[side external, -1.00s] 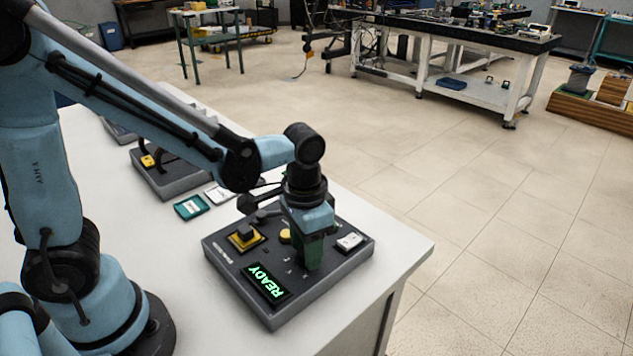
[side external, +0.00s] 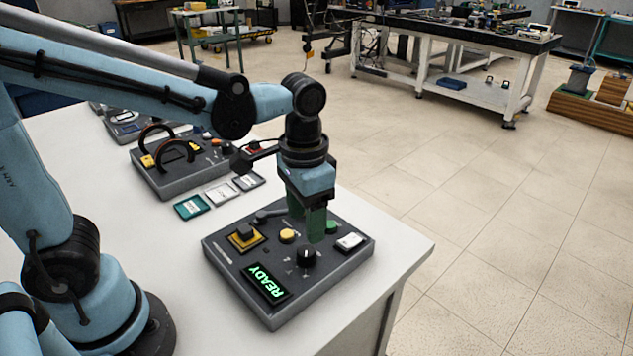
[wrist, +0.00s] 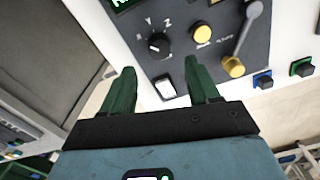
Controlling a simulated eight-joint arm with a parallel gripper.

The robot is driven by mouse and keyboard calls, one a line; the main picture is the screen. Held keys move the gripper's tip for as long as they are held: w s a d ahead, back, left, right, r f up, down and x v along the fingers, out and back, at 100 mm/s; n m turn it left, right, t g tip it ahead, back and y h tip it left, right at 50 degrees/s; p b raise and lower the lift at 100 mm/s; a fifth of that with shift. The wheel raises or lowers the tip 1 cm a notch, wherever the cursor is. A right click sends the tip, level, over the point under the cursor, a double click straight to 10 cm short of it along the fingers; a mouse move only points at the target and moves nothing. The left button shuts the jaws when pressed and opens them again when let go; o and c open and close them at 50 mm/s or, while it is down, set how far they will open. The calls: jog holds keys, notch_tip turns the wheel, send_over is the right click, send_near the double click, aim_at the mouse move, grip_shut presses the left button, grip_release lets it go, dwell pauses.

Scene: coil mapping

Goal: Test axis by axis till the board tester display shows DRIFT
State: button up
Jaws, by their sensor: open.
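The board tester (side external: 228,273) is a dark grey box near the table's front corner. Its display (side external: 268,283) reads READY in green letters. A black axis knob (side external: 306,257) sits beside the display; the knob (wrist: 158,45) has axis letters around it in the wrist view, but its pointer setting is too small to tell surely. A yellow button (side external: 287,236), a white switch (side external: 350,242) and a grey lever (wrist: 247,35) with a yellow end share the panel. My gripper (side external: 307,222) is open and empty above the panel, apart from the knob; its green fingers (wrist: 160,68) are spread.
A black block on a yellow square (side external: 246,237) stands on the tester. Several small cards, one teal (side external: 192,207), lie behind it. Another grey device (side external: 172,175) with dark arches stands farther back. The white table (side external: 395,255) is clear at the right corner.

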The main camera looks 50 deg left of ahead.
jog(key=shift+r, duration=2.6)
jog(key=shift+a, duration=0.1)
jog(key=s+a+f+n+t, duration=0.2)
jog(key=a+f+t, duration=0.1)
jog(key=a+t, duration=0.4)
jog(key=shift+a+n, duration=0.25)
jog(key=shift+n, duration=0.15)
